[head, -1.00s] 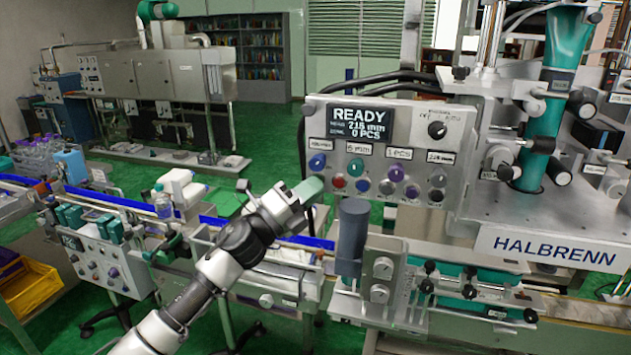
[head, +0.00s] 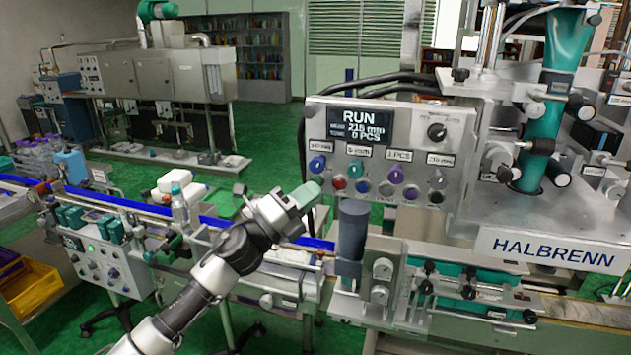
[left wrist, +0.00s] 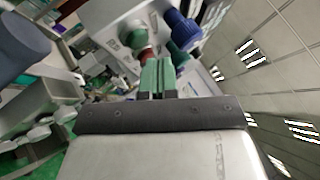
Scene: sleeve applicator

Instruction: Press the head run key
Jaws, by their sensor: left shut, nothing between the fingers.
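The head's control panel (head: 388,150) is a grey box at the right with a dark display (head: 360,127) reading "RUN", "215 mm" and "0 PCS". Its lower row has a red button (head: 339,182), a blue one (head: 362,186) and several others. I cannot read which is labelled as the run key. My left gripper (head: 312,187) is shut and empty, its teal fingertips just left of and below the red button. My right gripper is out of view.
A dark grey cylinder (head: 352,232) stands just right of my left gripper, below the panel. A conveyor (head: 120,204) with a clear bottle (head: 180,210) runs behind my left arm.

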